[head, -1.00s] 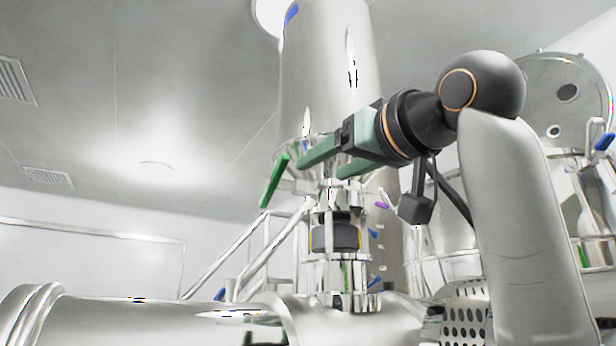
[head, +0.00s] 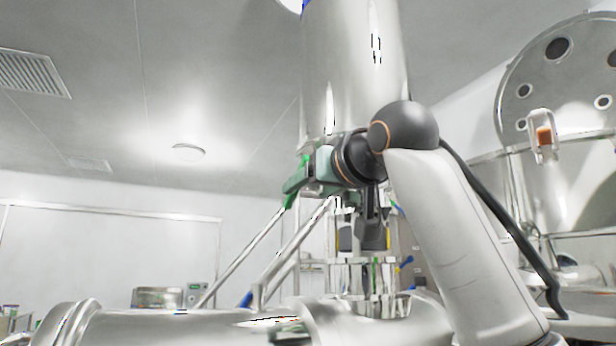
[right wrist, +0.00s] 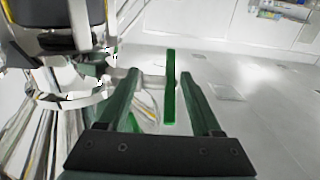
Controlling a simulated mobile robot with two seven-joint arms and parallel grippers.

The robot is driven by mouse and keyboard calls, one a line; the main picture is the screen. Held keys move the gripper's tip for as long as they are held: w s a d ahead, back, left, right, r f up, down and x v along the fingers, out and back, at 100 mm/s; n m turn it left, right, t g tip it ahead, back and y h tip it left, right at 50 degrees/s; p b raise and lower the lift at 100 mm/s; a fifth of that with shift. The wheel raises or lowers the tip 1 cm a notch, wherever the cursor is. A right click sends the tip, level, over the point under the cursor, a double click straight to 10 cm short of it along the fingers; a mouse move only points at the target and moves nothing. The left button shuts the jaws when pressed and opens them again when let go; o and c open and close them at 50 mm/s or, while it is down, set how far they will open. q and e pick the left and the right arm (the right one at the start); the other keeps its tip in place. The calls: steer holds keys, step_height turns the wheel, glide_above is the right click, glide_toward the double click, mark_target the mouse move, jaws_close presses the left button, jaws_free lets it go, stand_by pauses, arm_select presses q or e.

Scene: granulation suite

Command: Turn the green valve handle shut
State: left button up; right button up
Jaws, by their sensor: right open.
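The green valve handle is a flat bright green bar. In the right wrist view the handle (right wrist: 170,88) stands lengthwise between the fingers of my right gripper (right wrist: 158,77), nearer the right finger. A gap shows on the left; I cannot tell whether it touches the right finger. In the head view the right gripper (head: 298,182) reaches in from the right, open, and covers the middle of the handle. The handle's lower end (head: 290,201) shows below the fingers. My left gripper is out of view.
A tall steel column (head: 350,70) rises just behind the gripper. A horizontal steel vessel (head: 170,325) lies below, with slanted pipes (head: 240,258) at left. A large round vessel lid (head: 570,85) is at right. Open air lies left of the handle.

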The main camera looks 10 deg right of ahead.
steer(key=shift+w+a, duration=0.2)
steer(key=shift+w, duration=0.45)
jaws_close()
steer(key=t+b, duration=0.2)
steer(key=shift+w+f+t+y+b, duration=0.15)
steer(key=shift+t+y+b, duration=0.15)
steer(key=shift+y+b, duration=0.1)
jaws_free()
